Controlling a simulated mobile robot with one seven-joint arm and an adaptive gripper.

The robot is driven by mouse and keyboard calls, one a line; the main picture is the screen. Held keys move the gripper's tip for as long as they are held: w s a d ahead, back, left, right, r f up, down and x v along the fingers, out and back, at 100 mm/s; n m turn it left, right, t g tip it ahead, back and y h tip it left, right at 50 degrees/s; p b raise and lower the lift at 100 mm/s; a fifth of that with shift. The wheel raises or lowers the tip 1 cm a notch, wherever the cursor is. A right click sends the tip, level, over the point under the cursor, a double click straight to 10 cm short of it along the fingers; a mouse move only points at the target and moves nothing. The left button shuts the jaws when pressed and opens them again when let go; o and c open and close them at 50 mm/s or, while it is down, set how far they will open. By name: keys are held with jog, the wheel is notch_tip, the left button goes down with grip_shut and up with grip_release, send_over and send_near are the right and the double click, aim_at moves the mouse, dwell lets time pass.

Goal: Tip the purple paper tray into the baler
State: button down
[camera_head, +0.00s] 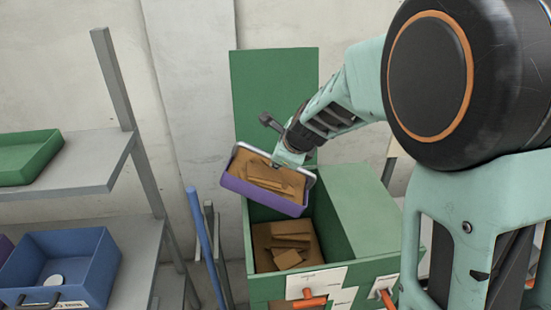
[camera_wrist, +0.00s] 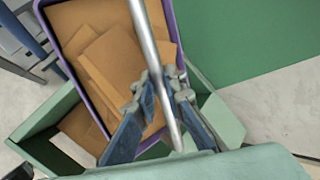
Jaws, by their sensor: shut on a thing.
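The purple tray (camera_head: 262,200) holds several flat brown cardboard pieces (camera_head: 266,178) and hangs tilted above the open baler. My gripper (camera_head: 284,158) is shut on the tray's pale metal bar at its far side. In the wrist view the fingers (camera_wrist: 160,98) close around that bar (camera_wrist: 150,50), and the purple rim (camera_wrist: 70,62) with the cardboard shows beyond it. The green baler (camera_head: 345,200) stands below with its green lid (camera_head: 270,85) upright at the back. Brown cardboard (camera_head: 290,240) lies inside the baler's chamber. The tray hides part of the chamber opening.
A grey shelf (camera_head: 82,165) at the left carries a green tray (camera_head: 28,155) and a blue bin (camera_head: 85,270). A blue pole (camera_head: 204,240) stands between shelf and baler. Orange handles (camera_head: 312,301) and white labels are on the baler's front.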

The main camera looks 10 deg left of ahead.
aim_at(316, 176)
jog(key=shift+w+d+r+y, duration=0.1)
jog(key=shift+d+r+y, duration=0.05)
jog(key=shift+d+y, duration=0.3)
jog(key=shift+d+m+y, duration=0.25)
jog(key=shift+d+m, duration=0.05)
jog(key=shift+d+y, duration=0.3)
jog(key=shift+d+f+y+b, duration=0.3)
jog(key=shift+d, duration=0.15)
jog(key=shift+d+f+m+t+y+b, duration=0.2)
jog(key=shift+d+m+t+y+b, duration=0.25)
jog(key=shift+b, duration=0.45)
jog(key=d+m+y+b, duration=0.1)
jog(key=d+y+b, duration=0.1)
jog(key=d+b, duration=0.1)
jog(key=shift+f+t, duration=0.1)
jog(key=shift+t, duration=0.15)
jog(key=b, duration=0.1)
jog(key=d+y+b, duration=0.1)
jog(key=b, duration=0.1)
jog(key=d+m+y+b, duration=0.1)
jog(key=shift+s+d+f+t, duration=0.2)
jog(key=shift+d+f+t, duration=0.1)
jog(key=shift+t, duration=0.1)
jog(key=shift+d+m+y+b, duration=0.35)
jog(key=shift+d+y+b, duration=0.3)
jog(key=shift+b, duration=0.45)
jog(key=shift+s+d+t+y+b, duration=0.1)
jog(key=shift+d+t+y+b, duration=0.2)
